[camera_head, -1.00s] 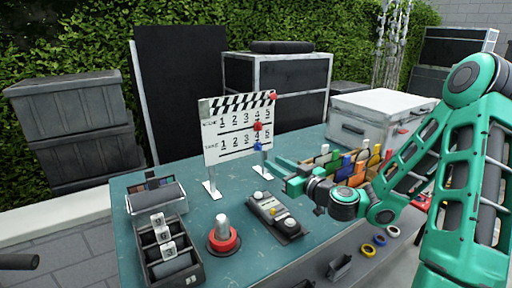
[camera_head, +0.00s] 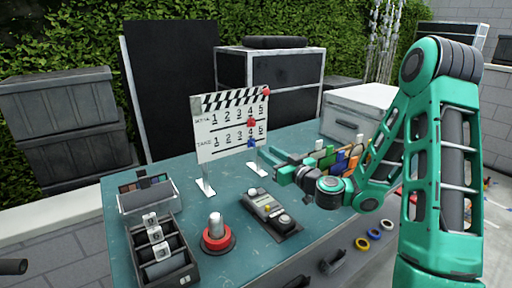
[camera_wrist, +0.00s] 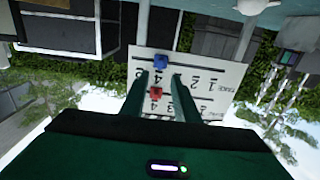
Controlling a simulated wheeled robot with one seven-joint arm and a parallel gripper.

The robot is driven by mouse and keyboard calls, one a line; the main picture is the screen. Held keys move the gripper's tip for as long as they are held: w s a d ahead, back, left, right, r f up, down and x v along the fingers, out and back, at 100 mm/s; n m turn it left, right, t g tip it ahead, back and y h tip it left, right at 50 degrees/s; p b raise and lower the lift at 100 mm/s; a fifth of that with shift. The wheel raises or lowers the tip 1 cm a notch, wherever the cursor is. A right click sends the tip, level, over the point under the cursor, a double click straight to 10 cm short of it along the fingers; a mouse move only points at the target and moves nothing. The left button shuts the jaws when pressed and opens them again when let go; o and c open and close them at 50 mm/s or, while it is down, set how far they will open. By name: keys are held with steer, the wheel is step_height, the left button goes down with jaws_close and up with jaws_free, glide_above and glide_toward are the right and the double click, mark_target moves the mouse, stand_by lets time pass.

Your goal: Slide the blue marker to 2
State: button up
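The white clapperboard (camera_head: 225,142) stands upright on two stands, with a SCENE row and a TAKE row numbered 1 to 5. The blue marker (camera_head: 251,142) sits on the lower, TAKE row, near 4. A red marker (camera_head: 252,123) sits on the upper row, also near 4. My gripper (camera_head: 266,162) is open and empty, to the right of and a little below the blue marker. In the wrist view the board is upside down; the blue marker (camera_wrist: 160,62) appears beyond my gripper (camera_wrist: 160,78), between its spread fingers, apart from them. The red marker (camera_wrist: 155,93) also shows between the fingers.
A red-ringed button (camera_head: 217,237), a grey control box (camera_head: 272,212) and a dark tray of number blocks (camera_head: 163,255) stand on the teal table (camera_head: 200,262) in front of the board. Coloured items (camera_head: 335,158) and a white case (camera_head: 350,118) are at the right.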

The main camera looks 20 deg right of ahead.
mark_target(255, 143)
steer(key=x, duration=0.8)
steer(key=shift+w, duration=0.1)
jaws_close()
